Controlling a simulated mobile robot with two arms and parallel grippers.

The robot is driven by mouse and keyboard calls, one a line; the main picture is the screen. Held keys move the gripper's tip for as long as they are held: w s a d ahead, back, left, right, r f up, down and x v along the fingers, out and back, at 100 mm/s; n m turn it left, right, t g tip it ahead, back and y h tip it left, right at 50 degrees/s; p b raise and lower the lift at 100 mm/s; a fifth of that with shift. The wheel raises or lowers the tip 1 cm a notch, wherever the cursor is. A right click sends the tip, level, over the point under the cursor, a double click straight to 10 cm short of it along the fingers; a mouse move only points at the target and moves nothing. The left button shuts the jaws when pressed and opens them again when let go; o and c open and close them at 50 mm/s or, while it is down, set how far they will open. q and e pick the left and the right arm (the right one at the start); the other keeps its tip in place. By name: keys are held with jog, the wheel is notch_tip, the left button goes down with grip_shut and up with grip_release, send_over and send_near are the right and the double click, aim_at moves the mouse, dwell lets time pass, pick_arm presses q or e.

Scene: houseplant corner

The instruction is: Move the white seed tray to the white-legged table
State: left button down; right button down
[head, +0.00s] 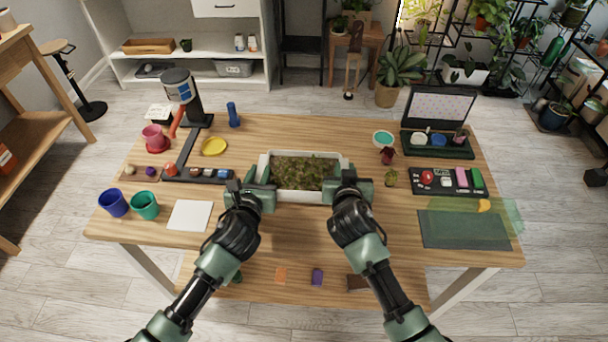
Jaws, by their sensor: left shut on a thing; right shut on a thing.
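The white seed tray (300,197), filled with green seedlings, is at the middle of a wooden table (300,235) with pale, whitish legs. My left gripper (258,188) is shut on the tray's left end. My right gripper (342,186) is shut on its right end. The tray looks level. I cannot tell whether its underside touches the tabletop or is slightly above it. The grippers hide its front corners.
Blue (113,203) and teal (145,205) pots and a white square (189,215) lie left. A yellow dish (214,146) is behind them. A black tray (446,181), a dark green mat (464,229) and an open case (437,143) are right.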

pick_arm(q)
jog(key=shift+f+b, duration=0.5)
jog(key=shift+f, duration=0.2)
pick_arm(e)
jog(key=shift+f, duration=0.7)
pick_arm(q)
jog(key=c, duration=1.3)
grip_release()
jog(key=shift+r, duration=0.15)
pick_arm(e)
jog(key=c, duration=1.3)
grip_release()
jog(key=shift+r, duration=0.15)
pick_arm(q)
jog(key=shift+o, duration=0.2)
pick_arm(e)
jog(key=shift+o, duration=0.2)
pick_arm(q)
jog(key=v, duration=1.2)
pick_arm(e)
jog(key=shift+s, duration=0.1)
jog(key=v, duration=1.2)
pick_arm(q)
jog(key=shift+s, duration=0.1)
